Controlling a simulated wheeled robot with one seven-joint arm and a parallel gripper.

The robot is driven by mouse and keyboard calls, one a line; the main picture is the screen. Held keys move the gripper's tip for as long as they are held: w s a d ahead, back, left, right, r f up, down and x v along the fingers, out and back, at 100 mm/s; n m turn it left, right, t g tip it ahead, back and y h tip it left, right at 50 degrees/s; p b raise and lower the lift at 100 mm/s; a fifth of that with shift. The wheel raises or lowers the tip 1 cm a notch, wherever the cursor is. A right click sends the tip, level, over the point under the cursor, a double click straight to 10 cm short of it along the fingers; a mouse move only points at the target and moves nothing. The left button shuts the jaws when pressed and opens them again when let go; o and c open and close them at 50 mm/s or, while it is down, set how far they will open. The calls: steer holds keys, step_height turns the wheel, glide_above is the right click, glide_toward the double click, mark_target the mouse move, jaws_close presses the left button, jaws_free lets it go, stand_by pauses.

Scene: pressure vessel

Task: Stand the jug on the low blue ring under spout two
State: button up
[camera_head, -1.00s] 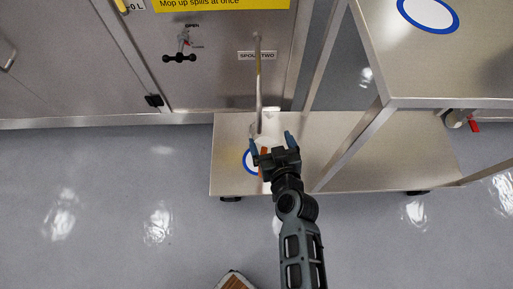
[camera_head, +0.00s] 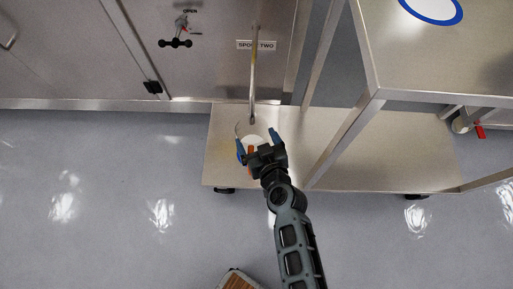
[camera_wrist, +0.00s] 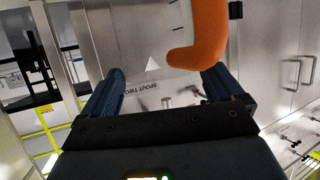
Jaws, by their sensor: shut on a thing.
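The white jug (camera_head: 251,138) with an orange handle (camera_head: 251,150) is over the left part of the low shelf, in front of and apparently below the end of the spout two pipe (camera_head: 254,85). My gripper (camera_head: 262,148) is shut on the jug at its handle, its blue fingers on either side. In the wrist view the orange handle (camera_wrist: 202,38) rises between the two fingers. The low blue ring is hidden by the jug and gripper. I cannot tell whether the jug's base touches the shelf.
The low metal shelf (camera_head: 350,165) is clear to the right. A higher metal table (camera_head: 440,65) with another blue ring (camera_head: 432,20) stands at the right, its leg slanting down beside my arm. A red-handled valve (camera_head: 480,131) is at far right. A black-knobbed tap (camera_head: 176,43) is on the panel.

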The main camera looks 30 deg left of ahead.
steer(key=shift+f+b, duration=1.3)
steer(key=shift+f, duration=0.9)
steer(key=o, duration=1.1)
steer(key=shift+r, duration=0.15)
steer(key=shift+r, duration=0.2)
steer(key=p+v, duration=0.1)
steer(key=v, duration=1.1)
steer(key=shift+f+p, duration=0.25)
steer(key=shift+p, duration=0.1)
steer(key=shift+d, duration=0.1)
